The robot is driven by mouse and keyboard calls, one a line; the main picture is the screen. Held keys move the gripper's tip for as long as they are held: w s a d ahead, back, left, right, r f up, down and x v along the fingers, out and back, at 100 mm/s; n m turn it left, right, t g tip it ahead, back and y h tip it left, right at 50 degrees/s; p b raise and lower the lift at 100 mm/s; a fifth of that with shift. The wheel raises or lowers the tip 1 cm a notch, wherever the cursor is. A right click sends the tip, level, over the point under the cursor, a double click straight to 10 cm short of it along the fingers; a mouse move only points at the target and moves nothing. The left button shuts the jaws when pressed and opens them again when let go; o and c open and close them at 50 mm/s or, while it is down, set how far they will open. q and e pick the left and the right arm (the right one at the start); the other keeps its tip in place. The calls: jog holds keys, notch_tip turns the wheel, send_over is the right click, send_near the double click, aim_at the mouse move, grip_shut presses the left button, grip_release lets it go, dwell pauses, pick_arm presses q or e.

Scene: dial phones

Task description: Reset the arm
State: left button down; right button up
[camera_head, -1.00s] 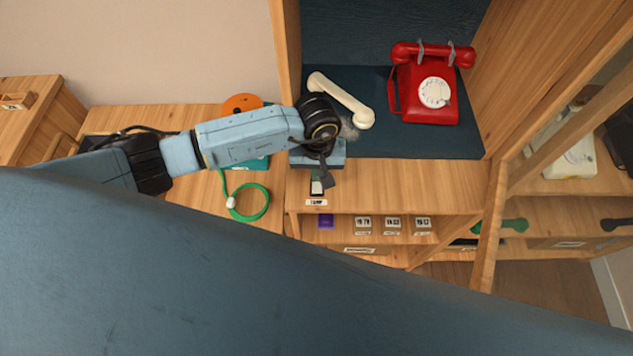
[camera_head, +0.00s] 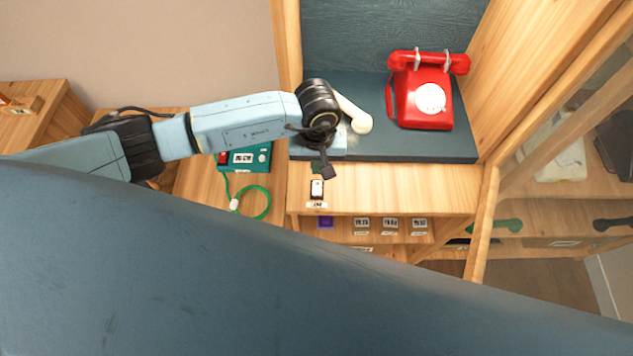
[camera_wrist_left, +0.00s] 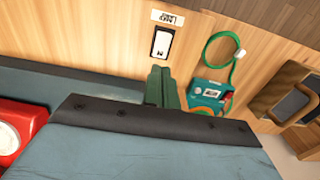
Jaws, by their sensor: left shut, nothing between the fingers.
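My left arm reaches in from the left in the head view. Its wrist is in front of the blue-grey base of the cream phone, and its gripper (camera_head: 324,168) points down over the wooden front ledge. In the left wrist view the two green fingers (camera_wrist_left: 163,87) are together, with nothing between them. The cream handset (camera_head: 355,115) is partly hidden behind my wrist. A red dial phone (camera_head: 423,90) stands to the right, its handset on top, apart from my gripper. My right gripper is not in view.
A white switch (camera_head: 317,188) is on the ledge just below my gripper. A teal box (camera_head: 243,158) and a coiled green cable (camera_head: 255,203) lie left of it. Small labelled blocks (camera_head: 390,224) stand on the shelf below. A wooden cabinet wall (camera_head: 530,70) rises at right.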

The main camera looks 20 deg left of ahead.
pick_arm(q)
jog(key=shift+r, duration=0.6)
